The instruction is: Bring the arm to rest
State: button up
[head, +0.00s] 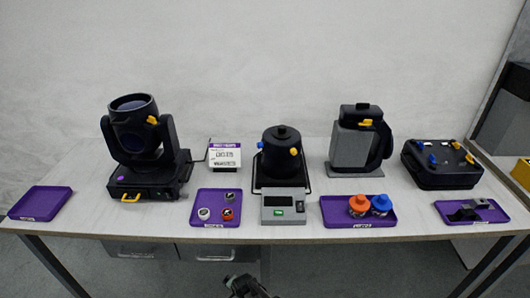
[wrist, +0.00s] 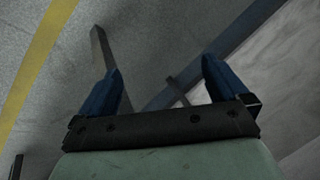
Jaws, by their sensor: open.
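My gripper (wrist: 160,90) shows in the wrist view with its two blue fingers spread apart and nothing between them. Beyond the fingers are the grey floor, a yellow floor stripe and table-leg-like bars. In the head view part of my arm (head: 245,287) shows at the bottom middle, in front of the table and below its front edge. It is clear of everything on the table.
Purple trays (head: 40,203) line the front; one holds an orange jar (head: 360,206) and a blue jar (head: 381,205).

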jog(key=s+d+f+n+g+h, duration=0.1)
jog(key=s+d+f, duration=0.15)
jog(key=d, duration=0.35)
jog(key=s+d+f+g+h, duration=0.1)
jog(key=s+d, duration=0.3)
jog(key=d, duration=0.2)
jog(key=s+d+n+g, duration=0.2)
jog(key=s+d+g, duration=0.2)
jog(key=s+d, duration=0.4)
jog(key=s+d+n+g, duration=0.3)
jog(key=s+d+g, duration=0.2)
jog(key=s, duration=1)
jog(key=d, duration=0.3)
jog(key=shift+d+r+h, duration=0.3)
jog(key=shift+r, duration=0.05)
jog(key=shift+c, duration=0.4)
